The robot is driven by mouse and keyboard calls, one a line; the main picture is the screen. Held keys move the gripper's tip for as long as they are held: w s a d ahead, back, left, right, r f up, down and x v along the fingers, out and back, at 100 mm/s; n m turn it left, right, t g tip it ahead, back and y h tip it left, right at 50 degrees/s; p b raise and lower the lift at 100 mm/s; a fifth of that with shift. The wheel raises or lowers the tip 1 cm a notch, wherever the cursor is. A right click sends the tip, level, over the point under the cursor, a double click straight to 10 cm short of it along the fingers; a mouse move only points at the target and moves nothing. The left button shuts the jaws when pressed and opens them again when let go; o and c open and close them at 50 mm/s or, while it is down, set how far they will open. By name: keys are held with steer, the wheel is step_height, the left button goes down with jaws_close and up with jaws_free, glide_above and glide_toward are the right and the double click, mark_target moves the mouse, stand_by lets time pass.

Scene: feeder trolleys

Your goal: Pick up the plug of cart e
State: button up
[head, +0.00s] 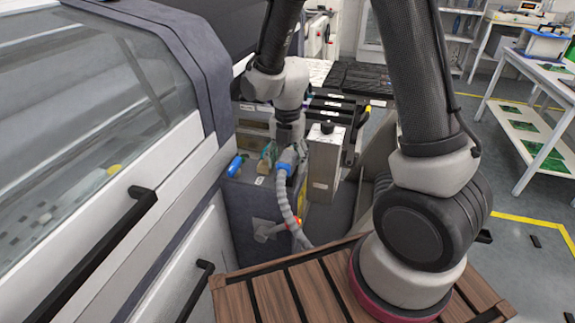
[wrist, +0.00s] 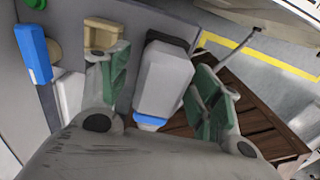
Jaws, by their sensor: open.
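A grey plug (wrist: 163,82) with a blue band sits at the dark grey cabinet (head: 245,215), and a ribbed grey hose (head: 286,205) hangs from it in the head view. My gripper (wrist: 160,68) is open, its green-padded fingers on either side of the plug in the wrist view. There are gaps between the pads and the plug, so it is not gripped. In the head view, my gripper (head: 284,155) is over the cabinet's top edge and partly hides the plug. I cannot read which cart the plug belongs to.
A blue connector (head: 235,165) is left of the gripper, also in the wrist view (wrist: 33,52). A beige socket (wrist: 102,36) is near the left finger. A metal box (head: 324,160) stands close on the right. A white machine (head: 150,190) borders the left.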

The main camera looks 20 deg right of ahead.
mark_target(288, 156)
steer(key=shift+f, duration=0.15)
steer(key=shift+c, duration=0.3)
jaws_close()
step_height(288, 156, up, 13)
stand_by(0.7)
steer(key=shift+s, duration=0.1)
